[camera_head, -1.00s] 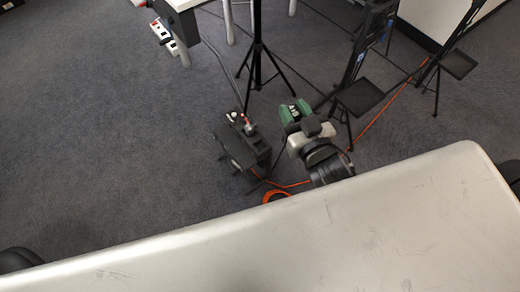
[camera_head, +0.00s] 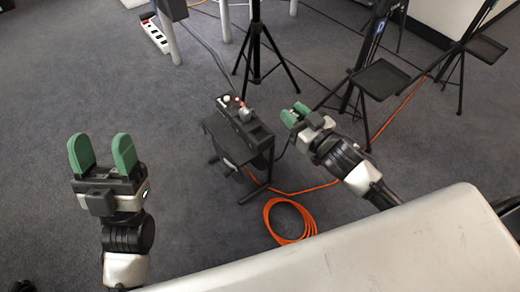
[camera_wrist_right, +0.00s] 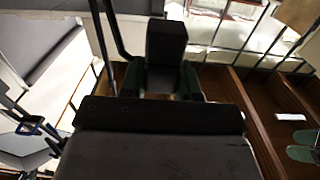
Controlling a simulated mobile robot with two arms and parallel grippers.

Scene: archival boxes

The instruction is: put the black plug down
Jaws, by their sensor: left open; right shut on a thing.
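My right gripper (camera_head: 292,115) comes in from the right in the head view, beyond the table edge. Its green fingers are shut on the black plug, which is hard to make out in that view. In the right wrist view the black plug (camera_wrist_right: 166,42) shows as a dark block between the green fingers. My left gripper (camera_head: 101,152) is at the left of the head view, open and empty, its two green fingers pointing up the picture.
A black device (camera_head: 245,126) with white and red knobs sits on a low stand just left of my right gripper. An orange cable (camera_head: 290,237) is coiled on the carpet. Black tripods (camera_head: 256,60) stand behind. The pale table (camera_head: 400,250) fills the lower right.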

